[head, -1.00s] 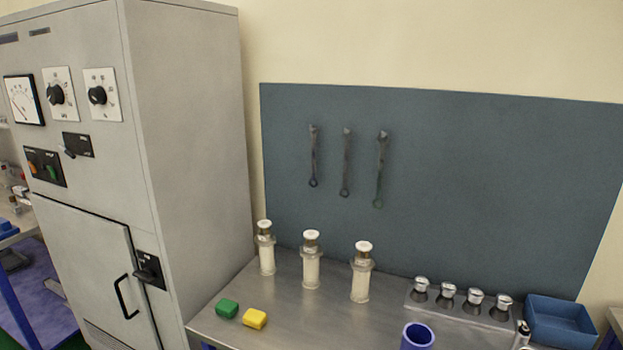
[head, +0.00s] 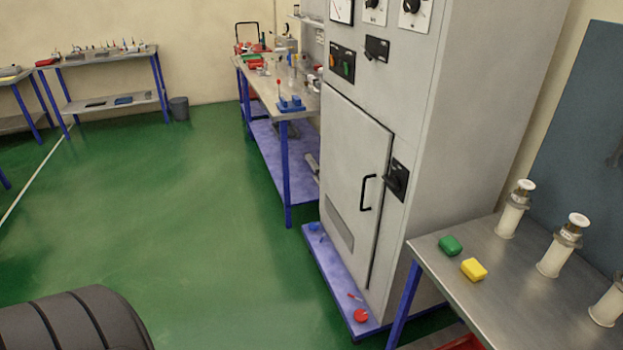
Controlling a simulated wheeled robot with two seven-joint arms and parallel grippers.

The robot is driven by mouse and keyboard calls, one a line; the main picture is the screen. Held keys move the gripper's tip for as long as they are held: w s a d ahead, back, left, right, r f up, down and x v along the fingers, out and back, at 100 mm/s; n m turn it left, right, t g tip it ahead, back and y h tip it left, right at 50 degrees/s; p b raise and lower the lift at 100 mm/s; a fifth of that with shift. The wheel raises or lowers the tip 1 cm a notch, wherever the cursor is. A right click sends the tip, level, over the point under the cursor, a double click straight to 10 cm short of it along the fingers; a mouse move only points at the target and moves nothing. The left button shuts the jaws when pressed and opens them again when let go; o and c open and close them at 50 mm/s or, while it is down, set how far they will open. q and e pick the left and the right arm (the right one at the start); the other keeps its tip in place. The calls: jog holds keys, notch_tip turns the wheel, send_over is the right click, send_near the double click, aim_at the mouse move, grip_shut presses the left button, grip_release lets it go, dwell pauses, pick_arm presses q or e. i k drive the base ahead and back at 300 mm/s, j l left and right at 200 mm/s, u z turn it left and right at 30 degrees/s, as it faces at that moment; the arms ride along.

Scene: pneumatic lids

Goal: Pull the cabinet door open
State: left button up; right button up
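The grey cabinet door (head: 350,165) is on the lower front of a tall grey cabinet (head: 478,130), right of the middle in the head view. The door looks closed. A black bar handle (head: 367,193) is on its right side. A black rotary switch (head: 397,180) sits on the cabinet just right of the door edge. Neither of my grippers shows in this view.
A steel table (head: 500,290) with a green block (head: 450,245), a yellow block (head: 473,269) and white cylinders stands right of the cabinet. A workbench (head: 278,100) stands behind it on the left. Green floor (head: 200,220) is open in front. A black ribbed wheel (head: 75,322) is at lower left.

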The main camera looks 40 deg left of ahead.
aim_at(356, 149)
jog(key=u, duration=0.95)
